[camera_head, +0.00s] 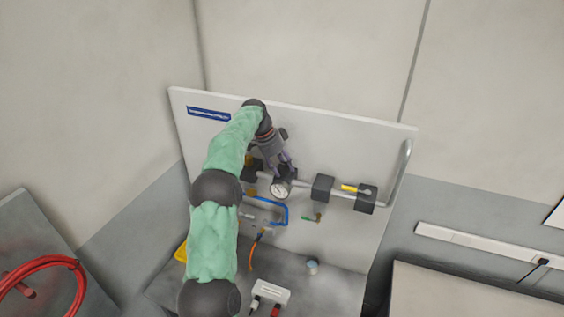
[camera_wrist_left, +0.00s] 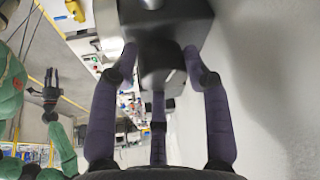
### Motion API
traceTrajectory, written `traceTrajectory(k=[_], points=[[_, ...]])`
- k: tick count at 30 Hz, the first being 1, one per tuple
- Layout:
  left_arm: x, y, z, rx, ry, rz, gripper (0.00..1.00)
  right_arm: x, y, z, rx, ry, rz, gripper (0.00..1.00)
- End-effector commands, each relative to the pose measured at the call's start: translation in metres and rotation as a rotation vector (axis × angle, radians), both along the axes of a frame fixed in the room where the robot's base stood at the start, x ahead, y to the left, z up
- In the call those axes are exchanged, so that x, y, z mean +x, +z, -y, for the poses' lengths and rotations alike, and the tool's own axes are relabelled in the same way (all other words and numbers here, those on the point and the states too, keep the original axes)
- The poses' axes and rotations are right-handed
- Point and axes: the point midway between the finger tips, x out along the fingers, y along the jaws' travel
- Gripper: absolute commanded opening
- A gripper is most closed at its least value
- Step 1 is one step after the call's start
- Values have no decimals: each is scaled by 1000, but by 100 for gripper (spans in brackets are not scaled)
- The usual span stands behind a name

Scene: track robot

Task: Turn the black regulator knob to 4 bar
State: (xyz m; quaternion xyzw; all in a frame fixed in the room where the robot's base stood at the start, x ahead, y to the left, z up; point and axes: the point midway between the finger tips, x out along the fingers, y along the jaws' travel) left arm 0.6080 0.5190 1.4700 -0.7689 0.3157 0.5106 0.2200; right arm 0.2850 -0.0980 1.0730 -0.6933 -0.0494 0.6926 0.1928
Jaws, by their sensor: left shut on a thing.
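The white panel (camera_head: 340,150) stands against the wall and carries a horizontal pipe line with black blocks. A round white pressure gauge (camera_head: 281,188) sits on the line; its reading is too small to make out. My left gripper (camera_head: 283,168) is at the black regulator knob just above the gauge and largely hides it. In the left wrist view my purple fingers (camera_wrist_left: 160,55) are closed around the black knob (camera_wrist_left: 160,62), in front of a larger black body (camera_wrist_left: 170,20). My right gripper (camera_wrist_left: 49,92) appears small at the left of that view, away from the panel.
A yellow-handled part (camera_head: 350,188) and a black block (camera_head: 323,187) are right of the gauge. Blue tubing (camera_head: 272,203) hangs below. A red hose coil (camera_head: 45,262) is at lower left.

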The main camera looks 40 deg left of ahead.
Motion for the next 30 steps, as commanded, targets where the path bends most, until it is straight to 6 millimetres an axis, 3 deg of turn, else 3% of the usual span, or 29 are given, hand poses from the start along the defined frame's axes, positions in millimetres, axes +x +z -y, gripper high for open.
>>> traceTrajectory(k=[1, 12, 29, 30], points=[[4, 8, -2, 7, -27, 23, 15, 0, 2, 0, 0, 0, 0, 30], [5, 9, -1, 9, -183, 25, 15, 0, 2, 0, 0, 0, 0, 30], [5, 11, -1, 9, -209, 26, 15, 0, 2, 0, 0, 0, 0, 30], [5, 11, -1, 8, -209, 25, 59, 0, 2, 0, 0, 0, 0, 30]])
